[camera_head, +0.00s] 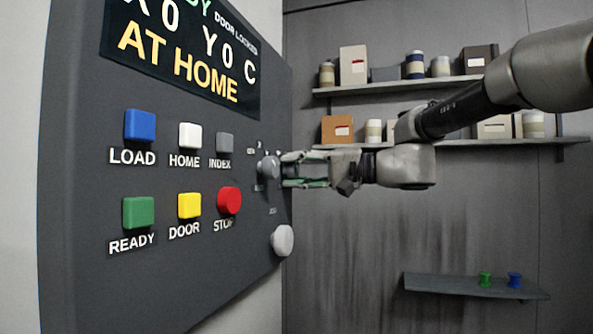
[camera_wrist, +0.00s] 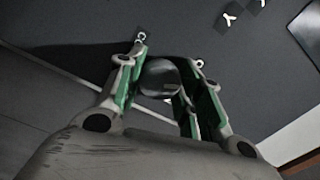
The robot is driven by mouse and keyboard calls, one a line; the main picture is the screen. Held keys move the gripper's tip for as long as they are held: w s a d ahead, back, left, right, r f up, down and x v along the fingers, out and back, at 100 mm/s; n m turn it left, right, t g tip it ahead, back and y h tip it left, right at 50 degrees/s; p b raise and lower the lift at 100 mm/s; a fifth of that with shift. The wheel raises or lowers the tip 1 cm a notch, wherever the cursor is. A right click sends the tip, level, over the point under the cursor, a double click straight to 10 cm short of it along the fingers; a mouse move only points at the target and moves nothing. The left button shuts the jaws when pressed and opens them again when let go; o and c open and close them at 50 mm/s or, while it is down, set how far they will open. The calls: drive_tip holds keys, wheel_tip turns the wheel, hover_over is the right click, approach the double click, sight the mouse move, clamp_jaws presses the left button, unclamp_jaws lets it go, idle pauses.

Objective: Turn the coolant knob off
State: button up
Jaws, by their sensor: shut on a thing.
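The grey knob (camera_head: 268,168) is on the right part of the dark control panel (camera_head: 160,285), right of the INDEX button. The small lettering around it is too small to read, so I cannot tell its setting or confirm that it is the coolant knob. My gripper (camera_head: 285,170) reaches in from the right and is at the knob. In the wrist view the knob (camera_wrist: 160,78) sits between the green-lined fingers of my gripper (camera_wrist: 165,85), which are shut on it.
The panel carries a red STOP button (camera_head: 229,200), a grey INDEX button (camera_head: 224,142) and a white round knob (camera_head: 282,240) below my gripper. A display (camera_head: 185,60) reads AT HOME. Shelves (camera_head: 400,87) with jars and boxes stand behind my arm. A low shelf (camera_head: 450,287) holds small green and blue items.

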drive_tip(key=shift+f+n, duration=0.1)
drive_tip(key=shift+n, duration=0.7)
drive_tip(key=o, duration=1)
drive_tip(key=shift+o, duration=0.2)
drive_tip(key=v, duration=1.2)
